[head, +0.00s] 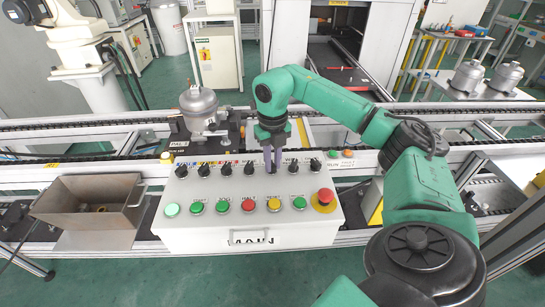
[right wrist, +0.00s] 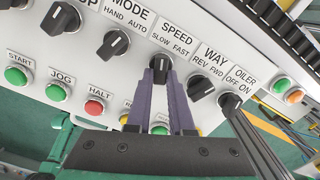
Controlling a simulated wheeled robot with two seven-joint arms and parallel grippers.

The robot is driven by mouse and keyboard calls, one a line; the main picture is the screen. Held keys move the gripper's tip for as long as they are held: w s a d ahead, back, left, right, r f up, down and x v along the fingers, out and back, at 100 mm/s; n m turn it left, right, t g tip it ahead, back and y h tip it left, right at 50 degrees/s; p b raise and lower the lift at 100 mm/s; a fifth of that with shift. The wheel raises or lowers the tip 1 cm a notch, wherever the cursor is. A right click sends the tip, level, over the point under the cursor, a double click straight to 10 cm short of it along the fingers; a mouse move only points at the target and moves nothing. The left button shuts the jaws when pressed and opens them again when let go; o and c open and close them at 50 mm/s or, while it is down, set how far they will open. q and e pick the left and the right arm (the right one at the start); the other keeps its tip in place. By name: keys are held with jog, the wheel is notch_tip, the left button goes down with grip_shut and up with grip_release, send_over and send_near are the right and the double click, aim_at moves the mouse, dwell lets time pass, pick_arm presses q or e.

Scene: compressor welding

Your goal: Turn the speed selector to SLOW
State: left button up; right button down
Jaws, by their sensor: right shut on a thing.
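The white control box (head: 190,238) has a row of black selector knobs above a row of push buttons. In the right wrist view the speed selector (right wrist: 160,65) is a black knob under the label SPEED, with SLOW on the left and FAST on the right. My right gripper (head: 270,160) reaches down to the knob row from above. In the right wrist view its purple fingers (right wrist: 161,85) are shut on the speed selector, one on each side. The fingers partly hide the knob, so I cannot tell which word it points to. My left gripper is not in view.
The mode knob (right wrist: 114,44) and way knob (right wrist: 200,87) sit close on either side. Green, red and yellow buttons (head: 248,205) and a red mushroom button (head: 325,196) lie below. A metal bin (head: 62,215) stands left of the box, and a compressor (head: 199,106) behind it.

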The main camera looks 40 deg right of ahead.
jog(key=c, duration=0.8)
grip_release()
jog(key=shift+r, duration=0.15)
notch_tip(320, 180, up, 7)
jog(key=shift+r, duration=0.2)
notch_tip(320, 180, up, 7)
jog(key=p, duration=0.4)
send_over(273, 165)
jog(key=shift+w, duration=0.1)
